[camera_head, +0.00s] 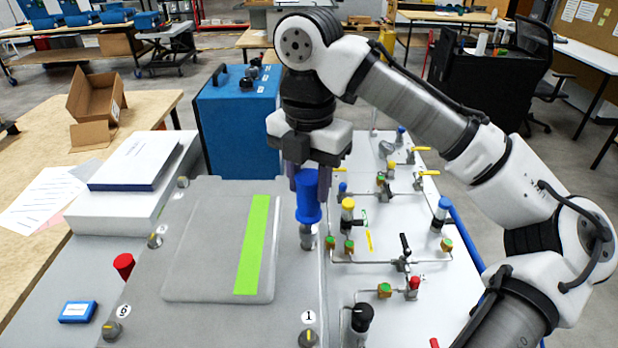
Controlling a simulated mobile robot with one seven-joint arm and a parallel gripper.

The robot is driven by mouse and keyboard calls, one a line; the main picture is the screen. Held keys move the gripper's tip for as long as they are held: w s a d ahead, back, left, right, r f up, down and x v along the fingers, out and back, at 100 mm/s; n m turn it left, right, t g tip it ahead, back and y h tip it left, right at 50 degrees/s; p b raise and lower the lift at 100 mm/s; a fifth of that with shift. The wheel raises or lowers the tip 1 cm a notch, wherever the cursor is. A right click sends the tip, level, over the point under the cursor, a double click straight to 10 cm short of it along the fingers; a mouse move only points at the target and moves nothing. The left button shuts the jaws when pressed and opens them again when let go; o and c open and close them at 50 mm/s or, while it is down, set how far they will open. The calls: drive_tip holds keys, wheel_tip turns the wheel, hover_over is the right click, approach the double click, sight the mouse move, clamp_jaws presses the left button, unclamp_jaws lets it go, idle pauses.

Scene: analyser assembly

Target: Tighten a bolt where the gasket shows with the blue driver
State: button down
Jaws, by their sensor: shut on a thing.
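My gripper (309,178) is shut on the blue driver (309,208), which hangs upright with its metal socket end down at the right edge of the grey cover plate (180,300). A bolt under the socket is hidden, and I cannot tell whether the socket touches one. Bolts with yellow marks show on the plate: one by label 1 (308,337) at the front right, one at the front left (112,330), and two along the left edge (155,240) (183,182). I cannot make out a gasket edge for certain. A green strip (252,245) lies on the raised panel.
A red cup-shaped object (123,265) and a small blue box (77,312) are left of the plate. A white box with a book (135,165) stands behind them. Right of the plate, a white panel (385,245) carries pipes, valves and a black-topped fitting (360,322). A blue case (238,120) stands behind.

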drive_tip(key=shift+f, duration=0.9)
drive_tip(key=c, duration=1.5)
unclamp_jaws()
clamp_jaws()
drive_tip(key=shift+r+m+p, duration=0.2)
drive_tip(key=shift+m+p, duration=0.45)
drive_tip(key=shift+m, duration=0.55)
drive_tip(key=m+p, duration=0.2)
drive_tip(key=m, duration=0.7)
drive_tip(key=shift+f, duration=0.25)
drive_tip(key=m, duration=0.6)
drive_tip(key=shift+s, duration=0.1)
drive_tip(key=shift+o, duration=2.1)
unclamp_jaws()
drive_tip(key=shift+m, duration=0.4)
